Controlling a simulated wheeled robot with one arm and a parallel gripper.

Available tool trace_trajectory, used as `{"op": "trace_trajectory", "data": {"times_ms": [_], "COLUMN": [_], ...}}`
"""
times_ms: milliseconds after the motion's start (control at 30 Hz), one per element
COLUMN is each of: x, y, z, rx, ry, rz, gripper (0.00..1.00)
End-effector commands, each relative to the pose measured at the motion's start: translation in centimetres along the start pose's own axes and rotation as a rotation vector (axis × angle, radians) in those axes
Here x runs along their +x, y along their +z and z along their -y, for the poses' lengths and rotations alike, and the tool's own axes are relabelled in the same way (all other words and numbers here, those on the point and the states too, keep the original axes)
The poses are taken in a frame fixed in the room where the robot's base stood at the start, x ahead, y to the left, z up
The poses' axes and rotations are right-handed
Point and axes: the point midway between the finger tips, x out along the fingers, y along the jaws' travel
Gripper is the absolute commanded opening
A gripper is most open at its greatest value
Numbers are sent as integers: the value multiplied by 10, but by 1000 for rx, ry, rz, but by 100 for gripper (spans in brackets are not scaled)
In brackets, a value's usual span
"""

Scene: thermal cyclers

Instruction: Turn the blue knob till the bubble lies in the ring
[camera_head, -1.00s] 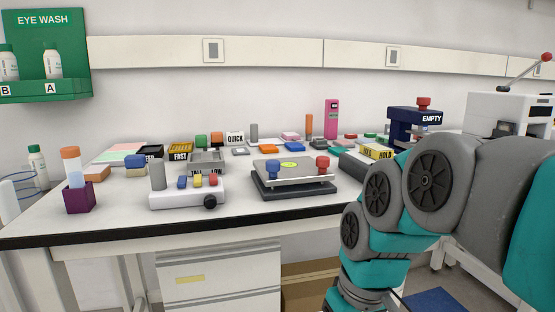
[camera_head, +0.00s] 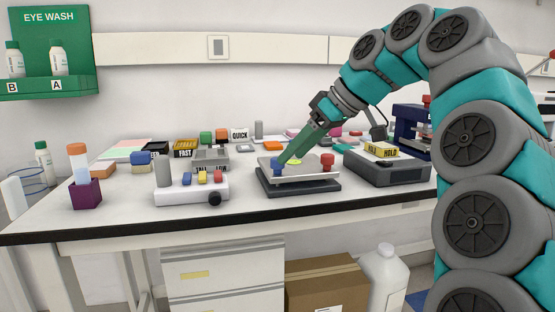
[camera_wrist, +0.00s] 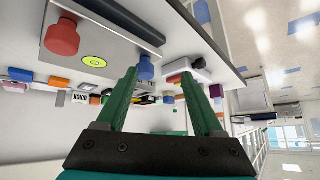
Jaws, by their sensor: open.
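The levelling plate (camera_head: 305,175) is a grey plate on a dark base on the bench. Its blue knob (camera_head: 277,168) is at the left and its red knob (camera_head: 326,161) at the right. The yellow-green bubble level (camera_wrist: 94,61) lies between them; it is too small to tell where the bubble sits against the ring. My gripper (camera_head: 283,161) reaches down from the upper right to the blue knob. In the wrist view, the open green fingers (camera_wrist: 159,73) are apart, with the blue knob (camera_wrist: 146,68) just beyond the left fingertip; contact cannot be told.
A white box with coloured buttons and a black dial (camera_head: 190,190) stands left of the plate. A dark grey device (camera_head: 385,170) with yellow HOLD blocks stands close at its right. Small coloured blocks crowd the bench behind. The bench's front edge (camera_head: 230,222) is clear.

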Motion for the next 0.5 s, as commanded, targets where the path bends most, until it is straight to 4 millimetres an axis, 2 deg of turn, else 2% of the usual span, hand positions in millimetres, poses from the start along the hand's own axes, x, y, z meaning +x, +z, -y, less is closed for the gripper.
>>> {"op": "trace_trajectory", "data": {"times_ms": [33, 200, 367, 500], "x": [-3, -11, -12, -4], "y": [-7, -18, -20, -21], "z": [-6, -18, -21, -20], "rx": [-21, -71, -86, -87], "ry": [7, 23, 29, 24], "rz": [-20, -60, -71, -69], "gripper": [69, 69, 69, 69]}}
